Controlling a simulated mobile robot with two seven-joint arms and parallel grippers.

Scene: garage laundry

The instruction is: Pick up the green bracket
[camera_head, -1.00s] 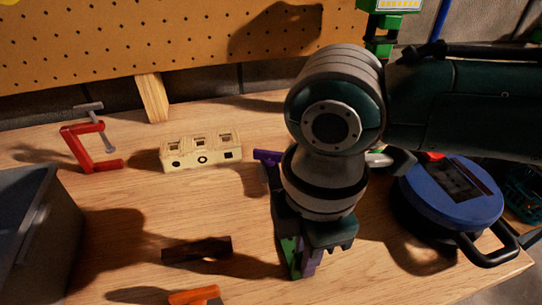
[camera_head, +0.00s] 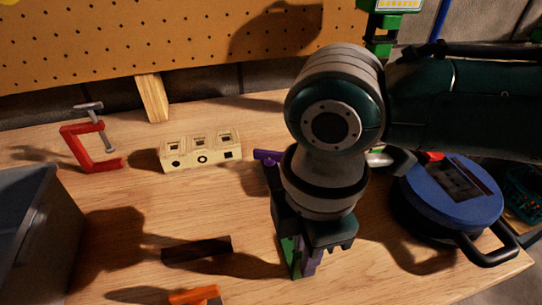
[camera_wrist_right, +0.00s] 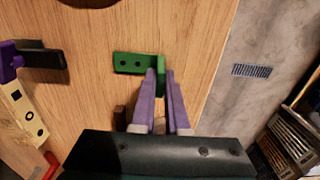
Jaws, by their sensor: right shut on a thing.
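The green bracket (camera_wrist_right: 135,63) lies on the wooden bench in the right wrist view, with a flat plate with two dark holes and an upright flange. My right gripper (camera_wrist_right: 161,72) has its two purple fingers shut on that flange, one on each side. In the head view the bracket (camera_head: 288,249) shows only as a green strip beside the right gripper's fingers (camera_head: 300,268), low at the bench top. The gripper and wrist hide the rest of it there. My left gripper is not in view.
A dark block (camera_head: 197,250) and an orange-handled thing (camera_head: 195,296) lie left of the gripper. A cream block (camera_head: 201,152), a purple-and-black thing (camera_head: 267,156) and a red clamp (camera_head: 90,147) stand behind. A grey bin (camera_head: 40,235) is left, a blue round case (camera_head: 452,194) right.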

